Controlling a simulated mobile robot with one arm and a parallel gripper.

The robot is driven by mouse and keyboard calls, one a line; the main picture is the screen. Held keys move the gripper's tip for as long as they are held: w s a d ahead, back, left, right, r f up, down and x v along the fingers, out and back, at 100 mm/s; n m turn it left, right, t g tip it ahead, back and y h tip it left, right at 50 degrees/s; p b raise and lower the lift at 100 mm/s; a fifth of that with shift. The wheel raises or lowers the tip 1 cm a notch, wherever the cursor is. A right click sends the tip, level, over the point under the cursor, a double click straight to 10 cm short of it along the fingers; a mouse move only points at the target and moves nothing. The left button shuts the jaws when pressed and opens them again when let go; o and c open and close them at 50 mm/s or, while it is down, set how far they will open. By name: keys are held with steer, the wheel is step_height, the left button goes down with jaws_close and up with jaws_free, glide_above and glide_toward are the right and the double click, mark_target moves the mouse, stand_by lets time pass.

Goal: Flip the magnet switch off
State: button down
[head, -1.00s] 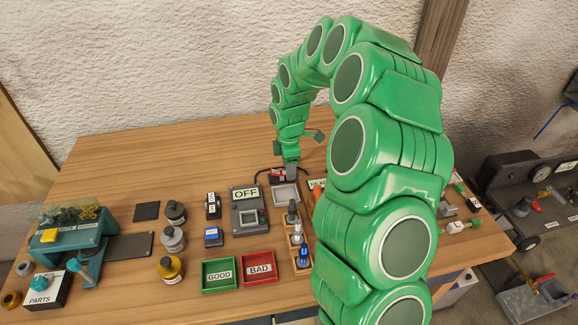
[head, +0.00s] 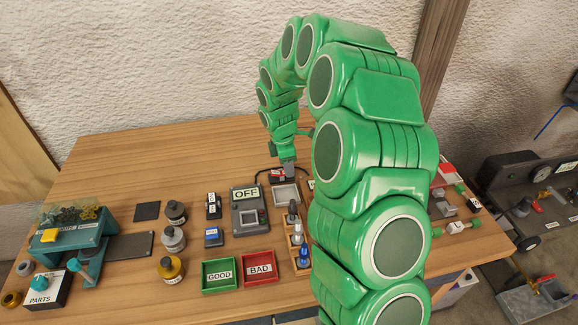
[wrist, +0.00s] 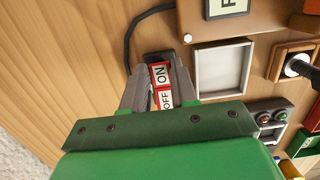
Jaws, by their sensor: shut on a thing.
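The magnet switch (wrist: 161,73) is a small red block with white ON and OFF labels and a black end, joined to a black cable. In the head view the switch (head: 277,174) sits at the back of the bench, partly behind my gripper (head: 287,170). In the wrist view my gripper (wrist: 157,66) points down at the switch, its grey fingers on either side, shut on it. The lever's exact position is hard to make out. A grey box (head: 250,219) with an OFF sign stands left of the switch in the head view.
A pale empty tray (wrist: 220,70) lies close beside the switch. The bench's back left is clear.

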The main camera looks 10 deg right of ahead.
mark_target(273, 172)
steer(key=shift+a+r+h, duration=0.15)
steer(key=shift+a+h, duration=0.15)
steer(key=shift+h, duration=0.65)
steer(key=shift+a+r+h, duration=0.1)
steer(key=shift+a+h, duration=0.15)
steer(key=shift+h, duration=0.7)
steer(key=c, duration=0.9)
jaws_free()
steer(key=shift+a+r, duration=0.1)
steer(key=shift+r, duration=0.05)
steer(key=v, duration=0.7)
steer(key=shift+a+r, duration=0.15)
steer(key=shift+r, duration=0.05)
